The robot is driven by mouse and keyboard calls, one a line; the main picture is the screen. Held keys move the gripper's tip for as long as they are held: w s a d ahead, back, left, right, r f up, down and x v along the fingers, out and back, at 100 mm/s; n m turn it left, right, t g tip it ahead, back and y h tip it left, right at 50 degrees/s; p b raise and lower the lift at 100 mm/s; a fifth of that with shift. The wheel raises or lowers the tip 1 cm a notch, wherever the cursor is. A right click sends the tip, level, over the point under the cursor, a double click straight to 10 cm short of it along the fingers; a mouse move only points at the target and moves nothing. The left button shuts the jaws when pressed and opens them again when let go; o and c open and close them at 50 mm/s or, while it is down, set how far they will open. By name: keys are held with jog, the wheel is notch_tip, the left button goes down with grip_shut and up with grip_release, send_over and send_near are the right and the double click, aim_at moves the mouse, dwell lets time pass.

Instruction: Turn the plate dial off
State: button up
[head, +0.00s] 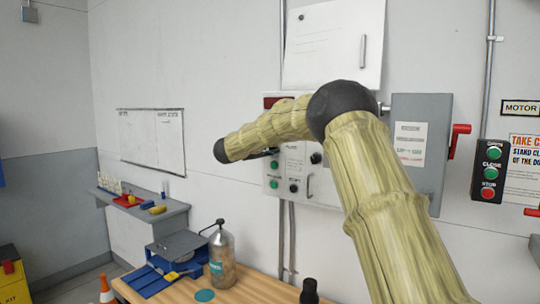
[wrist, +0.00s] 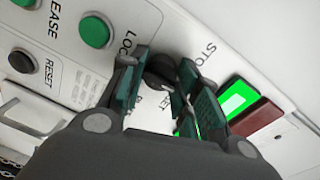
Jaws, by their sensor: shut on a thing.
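A black dial (wrist: 160,70) sits on the white control panel (wrist: 120,65) in the wrist view, with partly hidden lettering around it, including "STO" and "LOC". My gripper (wrist: 163,84) has its dark green finger pads on either side of the dial and is shut on it. The fingers cover part of the dial, so its exact setting cannot be read. In the head view the control panel (head: 297,165) hangs on the wall, and my arm hides the dial and most of my gripper.
Beside the dial are a green button (wrist: 95,31), a black reset button (wrist: 22,61), a lit green lamp (wrist: 237,97) and a dark red lamp (wrist: 257,118). A grey box with a red lever (head: 459,140) is to the right. A workbench (head: 236,285) stands below.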

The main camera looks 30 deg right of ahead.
jog(key=shift+m+b, duration=0.4)
jog(key=shift+b, duration=0.05)
dwell(0.3)
jog(key=o, duration=1)
jog(key=shift+a, duration=0.1)
jog(key=v, duration=1.1)
jog(key=shift+s+a, duration=0.1)
jog(key=shift+a, duration=0.25)
